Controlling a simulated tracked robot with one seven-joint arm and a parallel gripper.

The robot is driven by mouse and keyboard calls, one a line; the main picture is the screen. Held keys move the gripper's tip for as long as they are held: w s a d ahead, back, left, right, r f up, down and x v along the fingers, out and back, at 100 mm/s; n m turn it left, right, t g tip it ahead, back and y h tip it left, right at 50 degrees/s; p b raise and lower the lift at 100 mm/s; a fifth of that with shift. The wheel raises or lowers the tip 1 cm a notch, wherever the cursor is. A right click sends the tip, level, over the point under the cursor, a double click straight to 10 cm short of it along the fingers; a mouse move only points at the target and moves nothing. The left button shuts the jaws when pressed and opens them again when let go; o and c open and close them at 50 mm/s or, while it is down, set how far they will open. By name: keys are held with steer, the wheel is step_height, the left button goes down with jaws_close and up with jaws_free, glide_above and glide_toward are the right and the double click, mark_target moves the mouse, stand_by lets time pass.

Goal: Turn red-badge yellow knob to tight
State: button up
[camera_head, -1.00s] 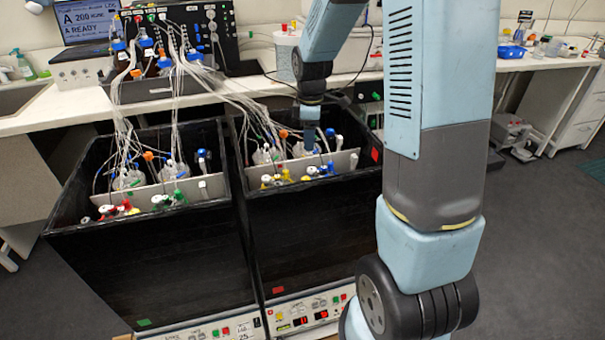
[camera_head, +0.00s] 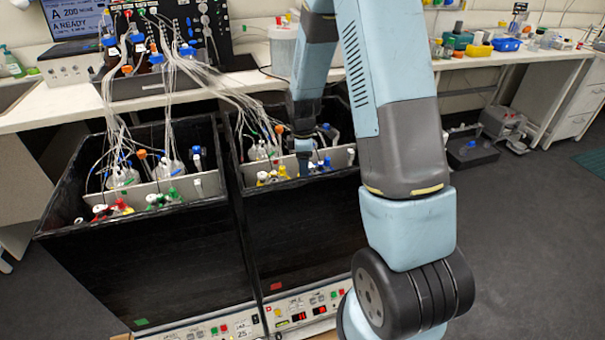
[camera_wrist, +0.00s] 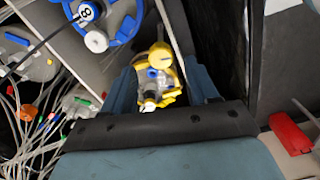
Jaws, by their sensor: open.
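The right black shaker box (camera_head: 300,225) carries a red badge (camera_head: 276,286) low on its front. Yellow clamp parts (camera_head: 272,177) show inside its front edge, left of my gripper (camera_head: 303,163). In the wrist view a yellow knob (camera_wrist: 160,57) with a yellow clamp body lies between the two blue fingers of my gripper (camera_wrist: 163,88). The fingers are open, one on each side of the yellow parts. I cannot tell whether they touch. Part of the clamp is hidden behind the dark gripper body.
A blue clamp (camera_wrist: 118,30) with a ball marked 8 is close by at upper left in the wrist view. Tubes and a cable (camera_wrist: 30,110) crowd the left. The box wall (camera_wrist: 225,45) runs close on the right. Another shaker box (camera_head: 150,245) stands at left.

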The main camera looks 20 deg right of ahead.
steer(key=shift+f, duration=2.15)
steer(key=shift+c, duration=0.2)
steer(key=c, duration=1)
